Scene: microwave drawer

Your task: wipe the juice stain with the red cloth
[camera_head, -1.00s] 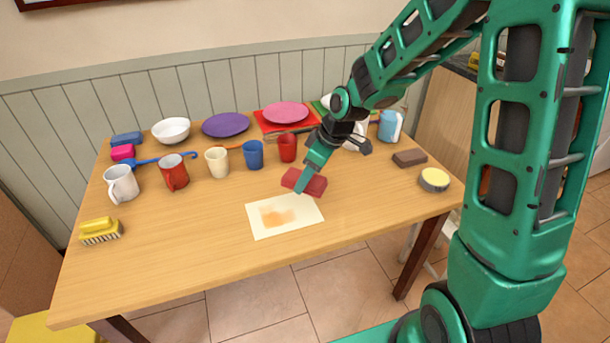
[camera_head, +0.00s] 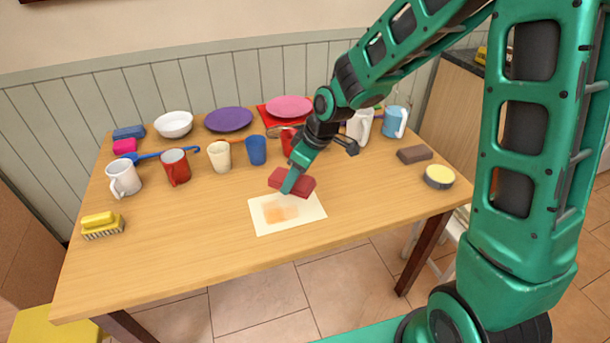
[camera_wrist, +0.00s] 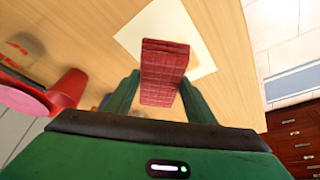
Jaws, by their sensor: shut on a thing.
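The red cloth (camera_head: 303,184) is a folded block held in my gripper (camera_head: 290,182), just behind the white sheet. It also shows between my two fingers in the wrist view (camera_wrist: 163,75), over the edge of the sheet. The juice stain (camera_head: 281,211) is a pale orange smear on the white sheet (camera_head: 308,213) near the front middle of the table. The cloth hides part of the sheet in the wrist view. Whether the cloth touches the sheet cannot be told.
On the wooden table (camera_head: 190,245), a blue cup (camera_head: 255,150), a cream cup (camera_head: 219,156) and a red mug (camera_head: 175,166) stand behind the sheet. A brown sponge (camera_head: 414,154) and a round yellow-topped tin (camera_head: 439,176) lie right. A yellow brush (camera_head: 102,225) lies left. The front left is clear.

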